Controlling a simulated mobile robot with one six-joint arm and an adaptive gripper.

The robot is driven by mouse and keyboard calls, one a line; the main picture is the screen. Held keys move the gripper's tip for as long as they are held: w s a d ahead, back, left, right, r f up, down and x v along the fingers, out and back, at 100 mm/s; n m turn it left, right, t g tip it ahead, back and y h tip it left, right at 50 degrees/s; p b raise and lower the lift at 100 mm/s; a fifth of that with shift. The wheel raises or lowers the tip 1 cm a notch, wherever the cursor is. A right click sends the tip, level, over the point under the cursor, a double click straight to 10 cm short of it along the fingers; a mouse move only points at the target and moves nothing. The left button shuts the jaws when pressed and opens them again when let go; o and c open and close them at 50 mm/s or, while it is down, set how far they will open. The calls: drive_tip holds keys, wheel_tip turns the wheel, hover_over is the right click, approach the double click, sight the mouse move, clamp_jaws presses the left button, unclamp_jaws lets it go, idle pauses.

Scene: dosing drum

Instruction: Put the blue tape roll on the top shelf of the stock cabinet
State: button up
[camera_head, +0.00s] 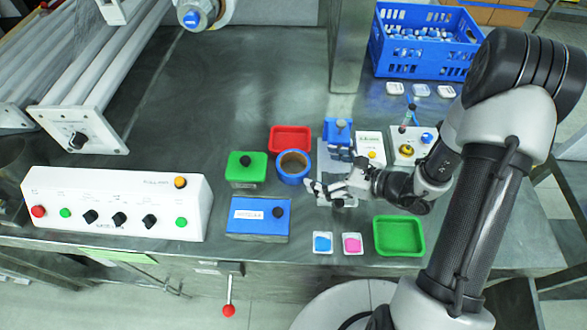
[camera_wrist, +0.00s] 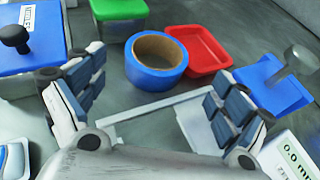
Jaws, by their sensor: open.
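The blue tape roll (camera_head: 292,167) lies flat on the grey bench, its brown core facing up. In the wrist view the blue tape roll (camera_wrist: 156,73) is ahead of my fingers, beyond a pale frame on the bench. My gripper (camera_head: 325,191) is low over the bench, just to the right and front of the roll. In the wrist view my gripper (camera_wrist: 155,100) has its fingers spread wide with nothing between them, apart from the roll. The stock cabinet and its top shelf cannot be made out in these views.
A red tray (camera_head: 290,138) is close behind the roll, and a green lidded box (camera_head: 246,170) is to its left. A blue lidded box (camera_head: 258,220) stands in front. A green tray (camera_head: 399,236) and a blue crate (camera_head: 425,45) are to the right. The bench's back left is clear.

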drive_tip(key=x, duration=0.2)
drive_tip(key=shift+w+a+f, duration=0.1)
drive_tip(key=shift+a, duration=0.1)
drive_tip(key=b+x, duration=0.1)
drive_tip(key=x, duration=0.1)
drive_tip(key=b+x, duration=0.1)
drive_tip(key=x, duration=0.1)
drive_tip(key=shift+a+f, duration=0.2)
drive_tip(key=shift+f, duration=0.15)
drive_tip(key=shift+w+a, duration=0.1)
drive_tip(key=shift+a, duration=0.15)
drive_tip(key=c, duration=1)
drive_tip(key=shift+c, duration=0.2)
